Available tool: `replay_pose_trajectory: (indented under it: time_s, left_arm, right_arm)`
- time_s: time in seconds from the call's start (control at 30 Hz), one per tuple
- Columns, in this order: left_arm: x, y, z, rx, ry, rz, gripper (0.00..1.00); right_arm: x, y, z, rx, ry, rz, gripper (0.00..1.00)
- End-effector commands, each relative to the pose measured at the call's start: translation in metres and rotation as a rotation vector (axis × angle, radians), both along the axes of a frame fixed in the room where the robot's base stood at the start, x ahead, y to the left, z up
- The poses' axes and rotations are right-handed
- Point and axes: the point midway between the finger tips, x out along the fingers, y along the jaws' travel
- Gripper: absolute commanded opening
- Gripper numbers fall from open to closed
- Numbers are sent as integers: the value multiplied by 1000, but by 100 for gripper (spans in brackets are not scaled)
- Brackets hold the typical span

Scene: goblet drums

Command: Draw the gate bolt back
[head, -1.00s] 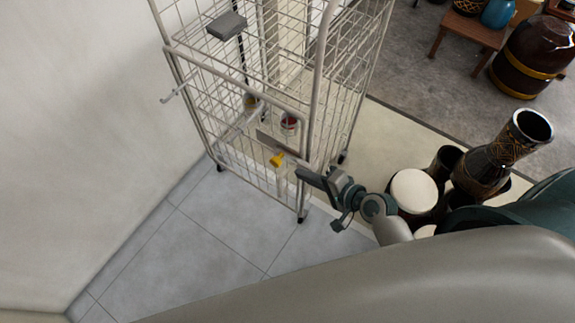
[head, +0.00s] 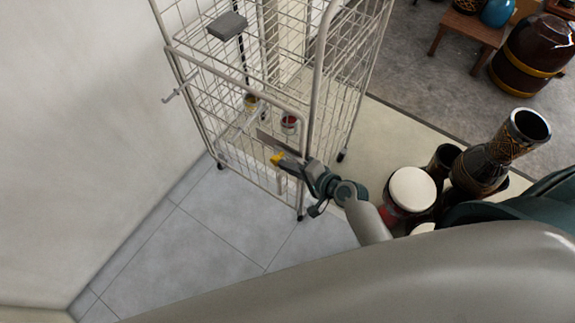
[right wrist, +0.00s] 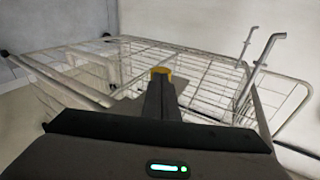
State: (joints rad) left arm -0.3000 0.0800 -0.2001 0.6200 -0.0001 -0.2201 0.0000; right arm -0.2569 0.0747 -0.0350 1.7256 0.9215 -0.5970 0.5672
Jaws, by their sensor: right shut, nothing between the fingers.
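The wire cage trolley (head: 312,75) stands on the tiles, its front gate (head: 236,87) upright. A yellow bolt handle (head: 276,158) sits by a grey plate on the gate's right part. My right gripper (head: 285,163) is shut and empty, its tips right at the yellow handle; I cannot tell whether they touch. In the right wrist view the shut fingers (right wrist: 160,92) point at the yellow handle (right wrist: 160,71), which shows just past their tips. The bolt's rod is not clear. My left gripper is not in view.
Small tins (head: 289,123) stand inside the cage. A white wall (head: 70,130) rises at the left. Goblet drums (head: 485,165) and a white-topped drum (head: 412,190) stand close to the right of my right arm. The tiled floor (head: 205,250) before the cage is clear.

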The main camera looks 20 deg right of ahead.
Motion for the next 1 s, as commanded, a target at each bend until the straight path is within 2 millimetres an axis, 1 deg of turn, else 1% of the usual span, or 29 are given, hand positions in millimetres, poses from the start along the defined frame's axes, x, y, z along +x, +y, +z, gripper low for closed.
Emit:
replay_pose_trajectory:
  time_s: [0.13,0.3,0.4,0.8,1.0]
  left_arm:
    - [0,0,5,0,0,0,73]
    - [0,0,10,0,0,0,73]
    - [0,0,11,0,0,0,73]
    - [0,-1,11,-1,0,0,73]
    - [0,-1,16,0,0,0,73]
  right_arm:
    - [13,10,2,1,-2,1,0]
    - [36,28,3,2,-2,1,0]
    - [43,34,2,1,-2,0,0]
    - [45,35,1,2,-3,0,0]
    - [45,36,6,2,-3,1,0]
